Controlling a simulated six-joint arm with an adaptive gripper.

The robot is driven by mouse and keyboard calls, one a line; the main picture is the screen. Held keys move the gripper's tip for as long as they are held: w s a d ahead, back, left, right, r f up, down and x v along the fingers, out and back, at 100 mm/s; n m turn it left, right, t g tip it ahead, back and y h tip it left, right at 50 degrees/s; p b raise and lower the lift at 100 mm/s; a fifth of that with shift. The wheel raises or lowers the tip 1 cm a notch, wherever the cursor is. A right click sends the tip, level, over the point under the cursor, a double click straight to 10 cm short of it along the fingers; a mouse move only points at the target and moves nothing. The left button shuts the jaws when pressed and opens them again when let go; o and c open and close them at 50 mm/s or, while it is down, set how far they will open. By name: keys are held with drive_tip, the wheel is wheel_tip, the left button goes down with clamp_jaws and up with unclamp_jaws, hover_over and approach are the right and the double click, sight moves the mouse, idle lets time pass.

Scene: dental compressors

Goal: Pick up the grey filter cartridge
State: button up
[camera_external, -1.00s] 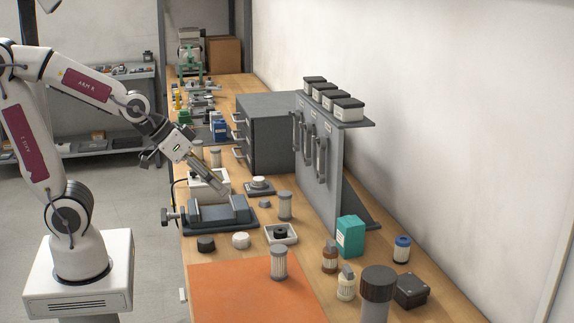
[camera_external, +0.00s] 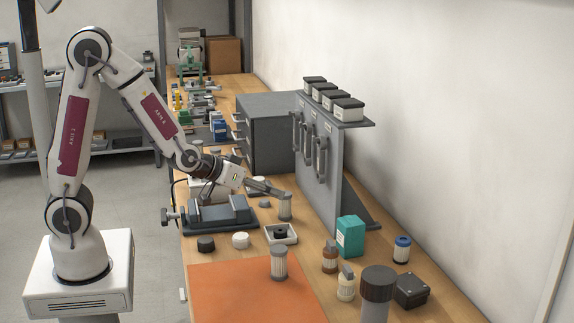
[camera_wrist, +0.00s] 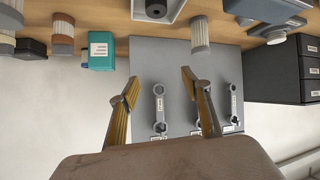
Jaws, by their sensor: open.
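A ribbed pale cartridge with grey ends (camera_external: 285,208) stands upright on the bench, right of the vise. It also shows in the wrist view (camera_wrist: 200,36), at the top, just right of centre. A similar cartridge (camera_external: 279,263) stands at the edge of the orange mat; I cannot tell which one the task means. My gripper (camera_external: 283,193) is close to the top of the first cartridge in the external view. In the wrist view my gripper (camera_wrist: 158,87) has its fingers spread with nothing between them, and the cartridge lies beyond the fingertips.
A grey vise (camera_external: 215,212) stands left of the cartridge. A grey upright panel with hung wrenches (camera_external: 318,170) rises close on its right. A small tray with a black part (camera_external: 272,237) and a teal box (camera_external: 350,236) stand nearer the camera. The orange mat (camera_external: 235,295) has free room.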

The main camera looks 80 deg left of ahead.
sight(285, 206)
drive_tip(key=shift+w+a+f+n+t+y, duration=0.15)
drive_tip(key=shift+w+a+f+n+y, duration=0.15)
drive_tip(key=shift+a+f+y, duration=0.95)
drive_tip(key=shift+w+a+f+n+t+y, duration=0.15)
drive_tip(key=shift+a+f+n+y, duration=0.25)
drive_tip(key=shift+a+f, duration=0.9)
drive_tip(key=shift+w+a+f+n+t+y, duration=0.1)
drive_tip(key=shift+w+a+f+n+y, duration=0.15)
drive_tip(key=shift+a+f+y, duration=1.1)
drive_tip(key=shift+w+a+r+h, duration=0.15)
drive_tip(key=shift+a+r+h, duration=0.25)
drive_tip(key=shift+a+r, duration=0.2)
drive_tip(key=shift+x, duration=1.15)
drive_tip(key=shift+w+a+f, duration=0.15)
drive_tip(key=shift+w, duration=0.35)
drive_tip(key=shift+w+a+f, duration=0.15)
drive_tip(key=shift+w, duration=0.35)
drive_tip(key=shift+w+a+f, duration=0.15)
drive_tip(key=shift+w+a, duration=0.05)
drive_tip(key=shift+w, duration=0.35)
drive_tip(key=shift+x, duration=0.95)
